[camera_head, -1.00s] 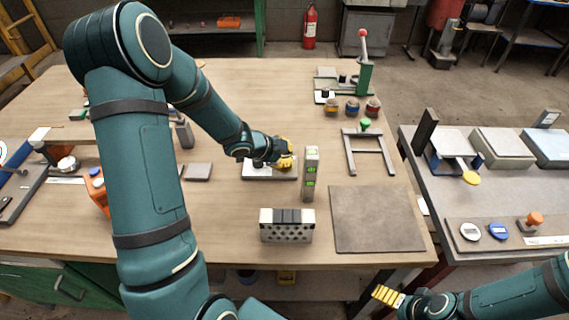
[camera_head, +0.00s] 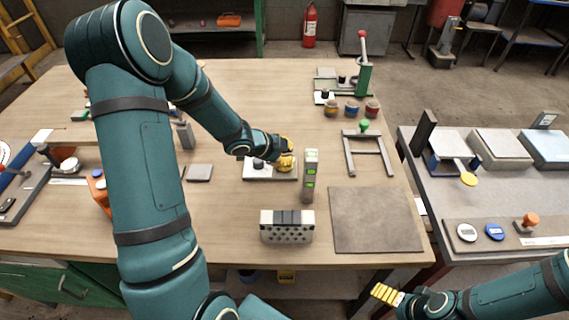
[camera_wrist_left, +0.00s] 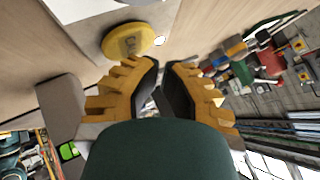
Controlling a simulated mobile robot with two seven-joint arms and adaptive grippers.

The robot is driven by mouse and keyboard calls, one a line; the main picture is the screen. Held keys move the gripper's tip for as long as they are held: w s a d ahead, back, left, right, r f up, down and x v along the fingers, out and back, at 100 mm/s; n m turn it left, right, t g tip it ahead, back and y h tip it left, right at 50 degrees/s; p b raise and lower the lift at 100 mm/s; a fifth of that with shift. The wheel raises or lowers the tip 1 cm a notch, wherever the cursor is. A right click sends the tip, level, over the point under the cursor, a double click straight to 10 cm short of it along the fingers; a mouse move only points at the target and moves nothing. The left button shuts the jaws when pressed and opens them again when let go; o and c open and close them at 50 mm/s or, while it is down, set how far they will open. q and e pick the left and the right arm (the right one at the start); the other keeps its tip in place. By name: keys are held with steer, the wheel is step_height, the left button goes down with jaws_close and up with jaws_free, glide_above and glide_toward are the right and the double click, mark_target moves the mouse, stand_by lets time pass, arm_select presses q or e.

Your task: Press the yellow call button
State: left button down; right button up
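The yellow call button (camera_wrist_left: 128,40) is a round disc with lettering on its top in the left wrist view. It sits on a pale panel (camera_head: 270,176) on the wooden table. A dark knob (camera_head: 258,163) stands on the panel left of it. My left gripper (camera_head: 288,150) is at the right end of the panel and partly hides the button in the head view. In the left wrist view its fingertips (camera_wrist_left: 161,65) are close together with nothing between them, just beside the button. My right gripper (camera_head: 387,295) is off the table's front edge; its finger gap is unclear.
A grey upright post (camera_head: 310,178) with green lights stands just right of the panel. A perforated block (camera_head: 286,227) is in front of it, and a flat brown mat (camera_head: 376,220) lies to the right. Bare tabletop lies behind the panel.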

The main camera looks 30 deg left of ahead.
arm_select(q)
steer(key=shift+r+p, duration=2.55)
steer(key=shift+r, duration=0.3)
